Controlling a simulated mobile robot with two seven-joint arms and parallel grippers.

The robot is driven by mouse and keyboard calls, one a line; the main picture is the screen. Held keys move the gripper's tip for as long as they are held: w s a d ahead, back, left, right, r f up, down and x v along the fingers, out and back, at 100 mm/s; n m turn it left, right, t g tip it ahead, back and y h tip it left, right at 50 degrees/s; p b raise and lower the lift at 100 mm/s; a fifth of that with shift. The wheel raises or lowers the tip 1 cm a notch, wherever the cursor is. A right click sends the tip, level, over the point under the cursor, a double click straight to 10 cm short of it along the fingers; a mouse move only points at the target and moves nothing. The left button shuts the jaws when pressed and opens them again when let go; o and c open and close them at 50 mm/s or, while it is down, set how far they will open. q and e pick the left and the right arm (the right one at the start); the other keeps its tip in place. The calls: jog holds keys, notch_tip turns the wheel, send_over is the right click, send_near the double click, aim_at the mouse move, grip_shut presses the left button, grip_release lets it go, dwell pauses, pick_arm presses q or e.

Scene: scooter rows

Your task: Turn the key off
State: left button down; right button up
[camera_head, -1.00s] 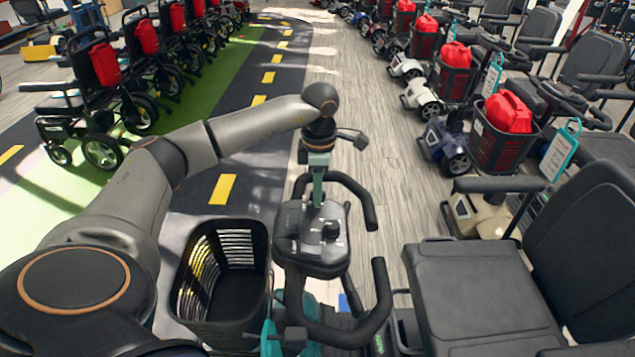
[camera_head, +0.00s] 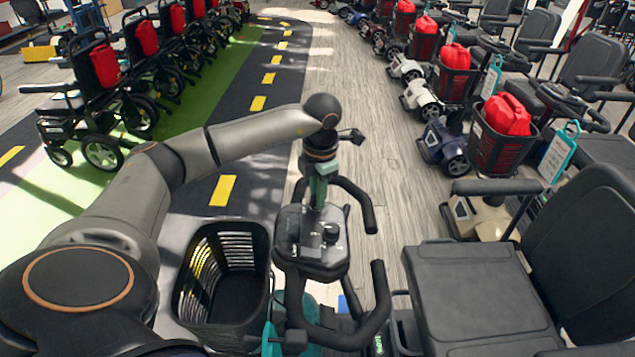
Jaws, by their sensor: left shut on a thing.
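The scooter's dark control console (camera_head: 310,254) sits in the lower middle of the head view, between looped black handlebars (camera_head: 366,205). A round black knob (camera_head: 331,234) stands on its right part. My left gripper (camera_head: 315,204) points down at the upper part of the console. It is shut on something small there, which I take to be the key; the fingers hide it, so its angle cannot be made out. My right gripper is not in view.
An empty black basket (camera_head: 222,285) hangs left of the console. The scooter's black seat (camera_head: 480,295) is at the lower right. Rows of scooters with red cans (camera_head: 507,114) line the right, and wheelchairs (camera_head: 95,100) line the left.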

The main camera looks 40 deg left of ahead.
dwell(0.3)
pick_arm(q)
jog(key=c, duration=0.8)
grip_release()
jog(key=shift+r, duration=0.15)
notch_tip(320, 180, up, 12)
jog(key=d, duration=0.1)
jog(key=shift+s+r, duration=0.15)
